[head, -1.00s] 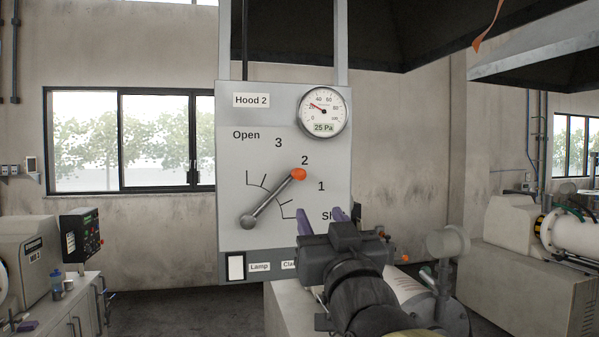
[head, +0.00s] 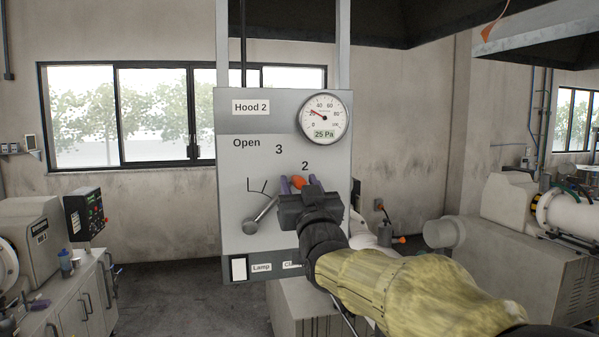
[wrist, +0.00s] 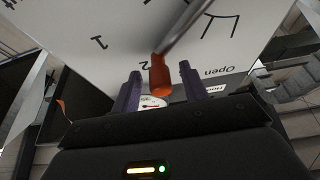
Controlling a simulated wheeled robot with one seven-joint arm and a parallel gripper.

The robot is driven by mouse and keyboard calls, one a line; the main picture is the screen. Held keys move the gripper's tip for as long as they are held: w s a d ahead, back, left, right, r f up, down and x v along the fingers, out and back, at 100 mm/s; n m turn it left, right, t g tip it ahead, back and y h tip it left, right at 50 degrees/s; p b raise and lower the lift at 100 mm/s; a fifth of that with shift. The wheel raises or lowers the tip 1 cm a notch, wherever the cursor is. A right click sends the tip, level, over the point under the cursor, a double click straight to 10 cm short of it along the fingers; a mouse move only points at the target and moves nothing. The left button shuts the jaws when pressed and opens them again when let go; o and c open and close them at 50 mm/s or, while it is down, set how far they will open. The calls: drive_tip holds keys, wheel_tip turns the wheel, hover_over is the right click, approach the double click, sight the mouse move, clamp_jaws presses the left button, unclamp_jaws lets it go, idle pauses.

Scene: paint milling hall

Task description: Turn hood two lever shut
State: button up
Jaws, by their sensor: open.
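The Hood 2 panel (head: 235,190) stands upright in the middle of the head view, with marks Open, 3 and 2 visible. Its metal lever (head: 262,213) runs from a pivot at lower left up to an orange knob (head: 297,182) just below the 2. My gripper (head: 299,184) is open in front of the panel, its purple fingers to either side of the knob in the picture. In the wrist view the orange knob (wrist: 160,78) shows between the two fingers (wrist: 157,88), apart from both. The 1 and Shut marks are hidden behind my gripper in the head view.
A round gauge (head: 323,118) on the panel reads 25 Pa. A white switch (head: 239,269) and the Lamp label sit on the lower strip. Milling machines stand at left (head: 32,235) and right (head: 510,205). The floor at left of the panel is clear.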

drive_tip(key=shift+w+a+r, duration=0.1)
drive_tip(key=shift+w+r, duration=0.05)
drive_tip(key=shift+w, duration=0.15)
clamp_jaws()
